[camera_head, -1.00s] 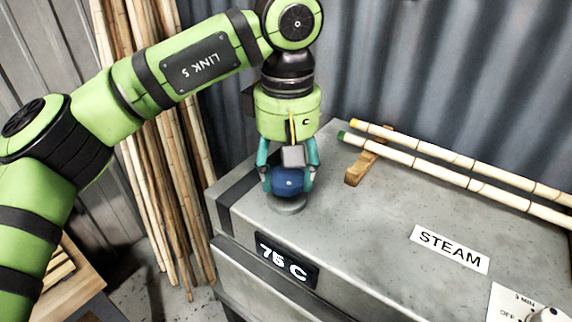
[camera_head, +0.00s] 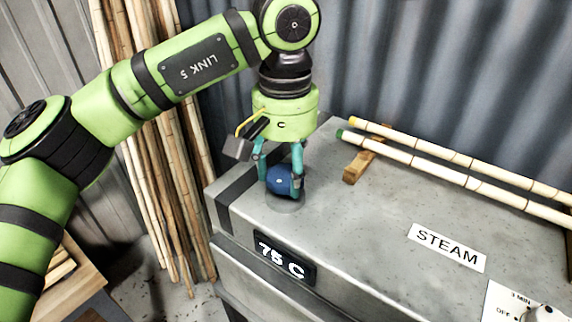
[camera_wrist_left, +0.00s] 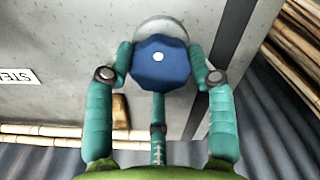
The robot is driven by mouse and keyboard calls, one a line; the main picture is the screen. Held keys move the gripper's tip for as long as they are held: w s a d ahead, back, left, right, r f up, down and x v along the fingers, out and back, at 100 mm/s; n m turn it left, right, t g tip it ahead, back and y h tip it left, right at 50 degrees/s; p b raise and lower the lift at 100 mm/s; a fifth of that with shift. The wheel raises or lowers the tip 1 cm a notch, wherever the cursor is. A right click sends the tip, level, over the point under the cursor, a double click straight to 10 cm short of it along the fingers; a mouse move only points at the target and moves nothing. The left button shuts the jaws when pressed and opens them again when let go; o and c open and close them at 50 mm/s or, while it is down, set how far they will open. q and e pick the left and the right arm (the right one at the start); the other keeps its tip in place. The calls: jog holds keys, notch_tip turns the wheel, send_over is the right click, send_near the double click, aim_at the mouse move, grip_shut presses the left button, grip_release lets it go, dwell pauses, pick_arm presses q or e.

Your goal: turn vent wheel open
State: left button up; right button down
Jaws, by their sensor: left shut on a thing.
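The blue vent wheel (camera_head: 280,180) sits on a round grey base on top of the grey steam box (camera_head: 350,225), near its left end. My left gripper (camera_head: 279,184) points down over the wheel, its teal fingers shut on it from opposite sides. In the left wrist view, the faceted blue wheel (camera_wrist_left: 160,62) with a pale centre dot lies between the fingertips (camera_wrist_left: 162,65). Part of the wheel is hidden behind a finger in the head view. My right gripper is not in view.
Two rattan poles (camera_head: 450,167) lie on a wooden rest (camera_head: 366,160) behind the wheel. A STEAM label (camera_head: 447,247) and a timer knob (camera_head: 545,313) are at the right. Upright poles (camera_head: 160,150) lean at the left. The box's middle top is clear.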

aim_at(284, 177)
pick_arm(q)
jog(key=shift+s+f, duration=0.2)
jog(key=shift+f, duration=0.05)
jog(key=o, duration=1.1)
jog(key=shift+o, duration=0.2)
jog(key=shift+s+a+r, duration=0.1)
jog(key=shift+s+r, duration=0.05)
jog(key=shift+r, duration=0.05)
jog(key=shift+r, duration=0.1)
jog(key=shift+w+r, duration=0.2)
jog(key=shift+r, duration=0.15)
notch_tip(284, 177, up, 11)
jog(key=shift+s, duration=0.2)
